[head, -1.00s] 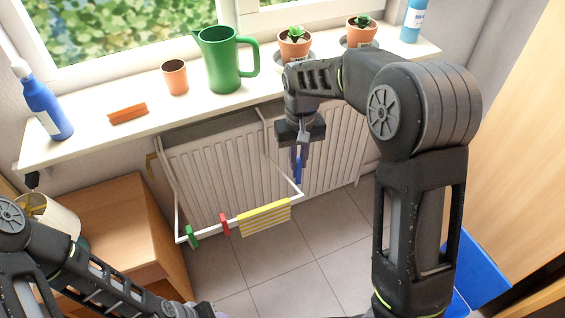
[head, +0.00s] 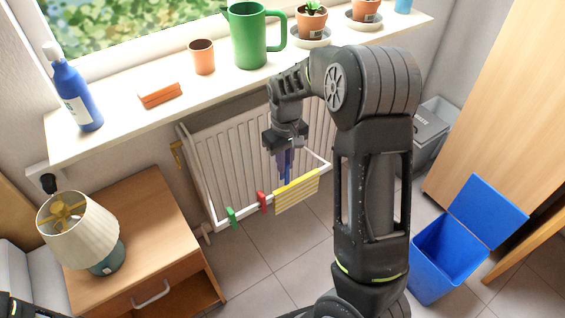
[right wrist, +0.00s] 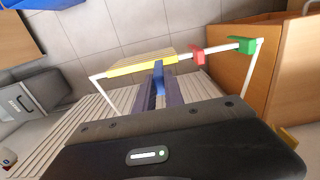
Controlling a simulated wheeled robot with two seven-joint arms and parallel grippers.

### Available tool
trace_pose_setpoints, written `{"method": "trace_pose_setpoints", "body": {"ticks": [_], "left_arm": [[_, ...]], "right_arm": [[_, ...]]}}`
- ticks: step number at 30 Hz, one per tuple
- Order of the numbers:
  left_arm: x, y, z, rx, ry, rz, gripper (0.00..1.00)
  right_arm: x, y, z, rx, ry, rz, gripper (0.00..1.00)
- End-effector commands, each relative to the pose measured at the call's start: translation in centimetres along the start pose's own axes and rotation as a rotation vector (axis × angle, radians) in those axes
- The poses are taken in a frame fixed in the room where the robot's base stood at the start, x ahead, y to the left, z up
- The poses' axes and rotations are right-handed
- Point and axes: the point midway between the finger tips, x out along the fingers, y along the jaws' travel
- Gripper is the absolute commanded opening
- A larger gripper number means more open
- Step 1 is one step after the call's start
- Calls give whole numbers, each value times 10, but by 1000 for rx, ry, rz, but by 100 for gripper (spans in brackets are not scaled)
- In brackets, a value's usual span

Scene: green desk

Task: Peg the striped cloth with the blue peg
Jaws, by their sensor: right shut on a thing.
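The yellow striped cloth (head: 298,194) hangs over the front rail of a white drying rack (head: 323,165) hooked on the radiator. My right gripper (head: 284,160) is above the cloth's left part, pointing down, shut on the blue peg (head: 286,173). In the right wrist view, the blue peg (right wrist: 158,80) sticks out from between the fingers (right wrist: 159,95), and its tip overlaps the edge of the striped cloth (right wrist: 142,65). I cannot tell whether the peg touches the cloth. My left gripper is out of view.
A red peg (head: 262,202) and a green peg (head: 231,217) sit on the rail left of the cloth. The sill (head: 120,123) holds a green jug (head: 248,40), pots and a blue bottle (head: 77,95). A lamp (head: 75,230) stands on the cabinet; a blue bin (head: 440,262) is at right.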

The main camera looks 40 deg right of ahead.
Motion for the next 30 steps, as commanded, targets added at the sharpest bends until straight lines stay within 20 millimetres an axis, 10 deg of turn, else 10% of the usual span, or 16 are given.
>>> {"method": "trace_pose_setpoints", "body": {"ticks": [30], "left_arm": [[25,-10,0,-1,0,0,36]], "right_arm": [[31,-1,0,0,0,0,0]]}}
